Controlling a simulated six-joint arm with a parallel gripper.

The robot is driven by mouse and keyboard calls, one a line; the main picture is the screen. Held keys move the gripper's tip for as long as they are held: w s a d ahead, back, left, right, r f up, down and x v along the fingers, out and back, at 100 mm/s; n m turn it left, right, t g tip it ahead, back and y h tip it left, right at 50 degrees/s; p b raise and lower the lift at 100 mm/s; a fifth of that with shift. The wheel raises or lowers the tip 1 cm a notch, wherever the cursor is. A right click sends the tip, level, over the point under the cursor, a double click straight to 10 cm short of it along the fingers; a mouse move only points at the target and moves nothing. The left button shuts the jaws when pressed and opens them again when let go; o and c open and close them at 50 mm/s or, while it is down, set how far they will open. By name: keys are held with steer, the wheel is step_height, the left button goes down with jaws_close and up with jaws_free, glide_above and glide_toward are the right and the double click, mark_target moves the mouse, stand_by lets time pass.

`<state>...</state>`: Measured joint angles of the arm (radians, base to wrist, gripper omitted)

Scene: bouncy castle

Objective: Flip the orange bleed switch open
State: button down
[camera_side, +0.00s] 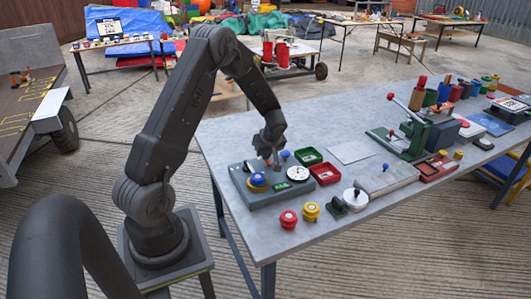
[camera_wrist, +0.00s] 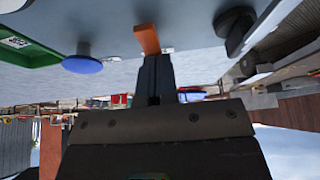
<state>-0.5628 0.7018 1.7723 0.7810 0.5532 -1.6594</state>
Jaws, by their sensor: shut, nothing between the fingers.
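The orange switch (camera_wrist: 147,39) shows in the wrist view as a short orange bar on a grey surface, just beyond my fingertips. I cannot tell whether the fingertips touch it. My gripper (camera_wrist: 155,62) is shut, its two dark fingers together with nothing between them. In the side view my gripper (camera_side: 270,160) points down at the back of a grey control box (camera_side: 272,197) on the table. The switch is mostly hidden by the gripper there. A blue knob (camera_wrist: 82,65) stands left of the switch in the wrist view.
A green tray (camera_side: 308,156) and a red tray (camera_side: 325,173) lie to the right. Red (camera_side: 288,219) and yellow (camera_side: 311,211) knobs stand in front. A dark rounded part (camera_wrist: 234,28) shows in the wrist view.

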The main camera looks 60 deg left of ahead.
steer(key=shift+a, duration=0.15)
steer(key=shift+a+f+h, duration=0.1)
steer(key=shift+f+h, duration=0.1)
steer(key=shift+h, duration=0.2)
steer(key=shift+f, duration=0.1)
steer(key=shift+d, duration=0.95)
steer(key=shift+r, duration=0.25)
